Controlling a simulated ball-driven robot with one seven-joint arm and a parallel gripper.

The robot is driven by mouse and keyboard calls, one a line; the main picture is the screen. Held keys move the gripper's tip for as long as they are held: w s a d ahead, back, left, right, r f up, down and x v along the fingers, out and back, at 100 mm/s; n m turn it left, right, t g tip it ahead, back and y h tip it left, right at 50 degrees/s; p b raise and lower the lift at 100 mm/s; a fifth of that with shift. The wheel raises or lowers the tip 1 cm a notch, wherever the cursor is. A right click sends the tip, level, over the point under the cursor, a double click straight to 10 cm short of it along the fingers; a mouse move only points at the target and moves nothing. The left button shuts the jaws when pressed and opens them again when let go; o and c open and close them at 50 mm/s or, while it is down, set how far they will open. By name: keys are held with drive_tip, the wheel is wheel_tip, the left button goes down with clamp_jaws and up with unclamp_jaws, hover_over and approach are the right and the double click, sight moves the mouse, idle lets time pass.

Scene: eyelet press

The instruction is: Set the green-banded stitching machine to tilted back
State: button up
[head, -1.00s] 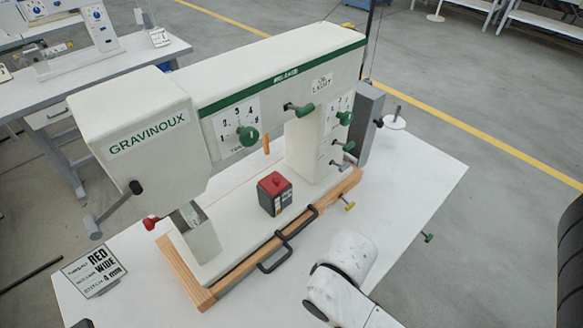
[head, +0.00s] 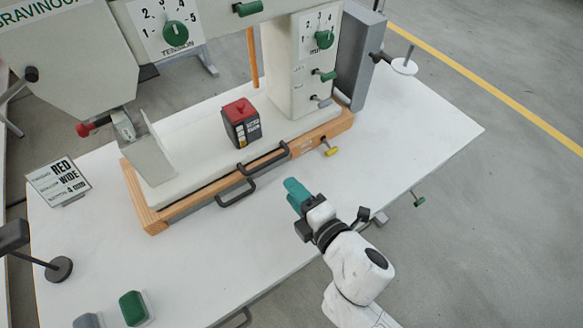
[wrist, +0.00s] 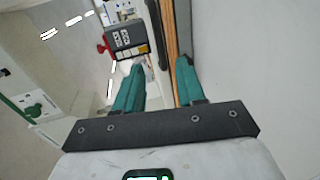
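The cream stitching machine (head: 295,85) stands level on its wooden base (head: 190,204); its green band is out of the current head view. It carries numbered dials with green knobs (head: 175,34). Two black bar handles (head: 236,193) sit along the front of the base, and a yellow-tipped pin (head: 331,152) sticks out at its right end. My gripper (head: 293,188) is over the table in front of the base, with teal fingers toward the handles. In the wrist view the fingers (wrist: 160,72) are apart with nothing held between them.
A red-topped black box (head: 241,124) stands on the machine bed. A RED WIDE sign (head: 60,182) stands on the white table (head: 420,130) at left. A green button (head: 134,308) is at the front left. A grey post (head: 358,60) and spool stand (head: 404,65) are at right.

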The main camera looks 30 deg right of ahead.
sight(269, 164)
drive_tip(key=p+x, duration=0.1)
drive_tip(key=x, duration=0.9)
drive_tip(key=shift+w, duration=0.4)
drive_tip(key=shift+c, duration=0.4)
clamp_jaws()
